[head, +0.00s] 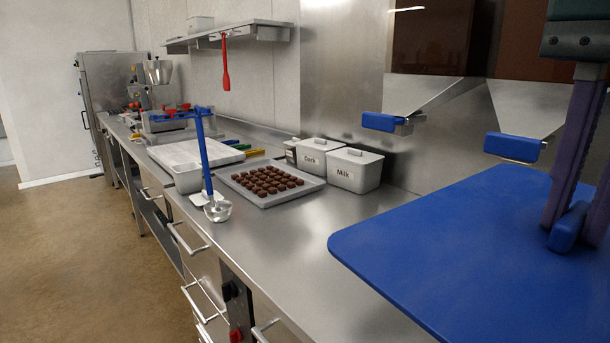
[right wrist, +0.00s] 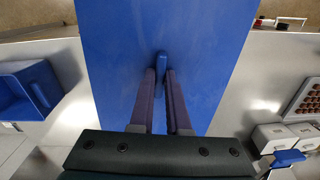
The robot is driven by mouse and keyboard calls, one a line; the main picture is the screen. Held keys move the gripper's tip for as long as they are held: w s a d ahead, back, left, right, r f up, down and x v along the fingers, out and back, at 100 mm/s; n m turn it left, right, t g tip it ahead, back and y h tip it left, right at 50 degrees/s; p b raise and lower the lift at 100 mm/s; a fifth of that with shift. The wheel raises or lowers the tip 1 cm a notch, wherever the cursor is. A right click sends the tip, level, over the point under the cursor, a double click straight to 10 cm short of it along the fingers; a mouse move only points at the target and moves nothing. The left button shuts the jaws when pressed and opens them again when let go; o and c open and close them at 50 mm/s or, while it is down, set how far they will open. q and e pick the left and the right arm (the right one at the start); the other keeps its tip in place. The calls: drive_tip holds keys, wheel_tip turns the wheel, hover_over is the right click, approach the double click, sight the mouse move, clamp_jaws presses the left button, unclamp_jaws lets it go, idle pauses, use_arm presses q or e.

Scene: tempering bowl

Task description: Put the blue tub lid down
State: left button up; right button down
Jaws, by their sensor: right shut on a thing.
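The blue tub lid (head: 470,245) is a large flat blue panel with a raised blue handle (head: 568,228). It fills the right front of the head view, above the steel counter. My right gripper (head: 577,215) comes down from the upper right and is shut on the handle. In the right wrist view the lid (right wrist: 205,60) spans the middle, and my right gripper's purple fingers (right wrist: 161,80) close on the handle from both sides. An open blue tub (right wrist: 30,90) shows at the left of the right wrist view. My left gripper is not in view.
The steel counter (head: 290,235) has clear room left of the lid. Farther along are a tray of chocolates (head: 265,198), Dark and Milk containers (head: 352,170) and a ladle (head: 217,210). Two hoppers with blue-handled fronts (head: 378,122) (head: 512,147) jut out above the lid.

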sight(580, 220)
drive_tip(key=n, duration=0.2)
drive_tip(key=r+n, duration=0.1)
drive_tip(key=r+n+p, duration=0.1)
drive_tip(key=n, duration=0.1)
drive_tip(key=shift+s+a+r+n, duration=0.2)
drive_tip(key=shift+s+a+n, duration=0.05)
drive_tip(key=shift+n, duration=0.05)
drive_tip(key=n, duration=0.1)
drive_tip(key=r+n+p, duration=0.1)
drive_tip(key=n, duration=0.3)
drive_tip(key=shift+s+a+r, duration=0.2)
drive_tip(key=shift+s+r, duration=0.1)
drive_tip(key=s+r+p, duration=0.3)
drive_tip(key=r+p, duration=1.4)
drive_tip(key=p, duration=0.2)
drive_tip(key=s+r+p, duration=0.2)
drive_tip(key=r+p, duration=1.6)
drive_tip(key=p, duration=0.1)
drive_tip(key=shift+s+r+n, duration=0.3)
drive_tip(key=shift+s+n, duration=0.1)
